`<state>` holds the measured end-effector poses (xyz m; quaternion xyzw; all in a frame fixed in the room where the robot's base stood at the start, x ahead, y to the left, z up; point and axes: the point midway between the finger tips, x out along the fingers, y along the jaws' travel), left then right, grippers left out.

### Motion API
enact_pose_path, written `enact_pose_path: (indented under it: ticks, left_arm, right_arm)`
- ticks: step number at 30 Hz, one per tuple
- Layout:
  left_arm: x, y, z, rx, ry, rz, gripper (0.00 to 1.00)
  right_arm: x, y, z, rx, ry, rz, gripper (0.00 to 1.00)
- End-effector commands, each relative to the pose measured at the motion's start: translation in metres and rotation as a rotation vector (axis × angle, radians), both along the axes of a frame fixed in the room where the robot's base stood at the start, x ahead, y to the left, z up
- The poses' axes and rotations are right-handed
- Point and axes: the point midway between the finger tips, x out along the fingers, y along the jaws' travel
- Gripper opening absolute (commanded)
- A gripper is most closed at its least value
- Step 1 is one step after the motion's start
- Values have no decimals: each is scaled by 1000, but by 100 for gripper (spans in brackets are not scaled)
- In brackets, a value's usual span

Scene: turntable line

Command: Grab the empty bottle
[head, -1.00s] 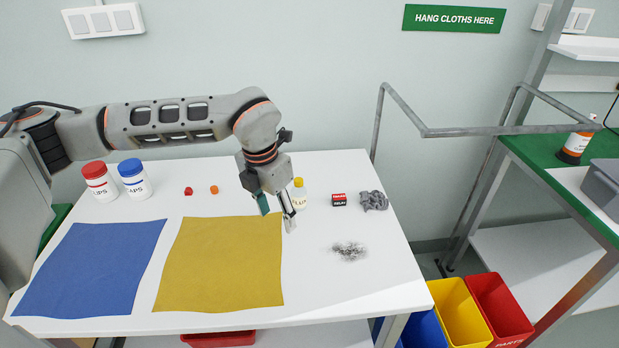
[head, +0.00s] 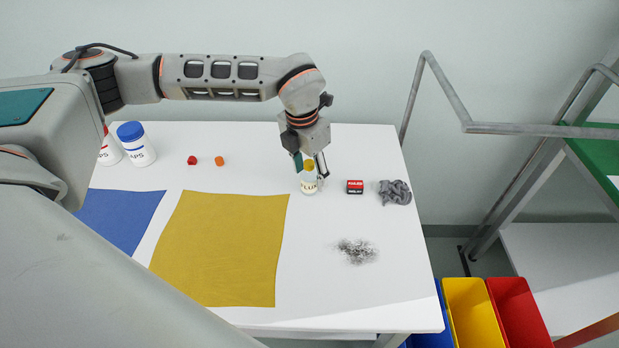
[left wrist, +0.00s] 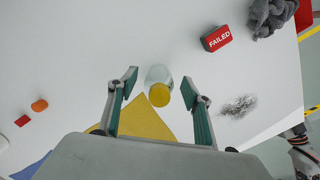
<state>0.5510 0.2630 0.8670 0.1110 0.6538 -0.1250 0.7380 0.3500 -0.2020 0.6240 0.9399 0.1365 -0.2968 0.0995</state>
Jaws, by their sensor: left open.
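The bottle (head: 309,184) is small and pale with a yellow cap and a label, and stands upright on the white table in the head view. It also shows in the left wrist view (left wrist: 157,76), its yellow cap toward the camera, just beyond and between the fingertips. Whether it holds anything is not clear. My left gripper (head: 310,168) is open above the bottle, with a finger on either side of the cap; in the left wrist view the gripper (left wrist: 158,88) has nothing clasped.
A red FAILED relay box (head: 355,187) and a grey crumpled cloth (head: 395,192) lie right of the bottle. A dark smudge of debris (head: 356,251) lies nearer. Red (head: 192,160) and orange (head: 219,161) caps lie left. Yellow (head: 232,250) and blue (head: 120,215) cloths cover the front left.

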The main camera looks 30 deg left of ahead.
Motion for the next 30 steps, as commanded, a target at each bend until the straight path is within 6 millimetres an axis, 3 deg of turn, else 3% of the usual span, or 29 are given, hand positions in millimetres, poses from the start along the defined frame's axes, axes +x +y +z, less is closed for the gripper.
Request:
enact_pose_path:
  ticks: [6, 14, 18, 30]
  left_arm:
    - [2, -1, -25, -1, 1, 1, 50]
    - [3, 0, -27, 0, 0, 1, 50]
    - [3, -1, -27, 0, 0, 1, 16]
    - [3, 0, -25, 0, -1, 1, 15]
  right_arm:
    - [5, 0, 5, 2, -12, 0, 40]
    - [6, 1, 7, 3, -17, 0, 40]
    - [6, 0, 7, 3, -17, 0, 40]
    - [4, 0, 3, 0, -9, -1, 40]
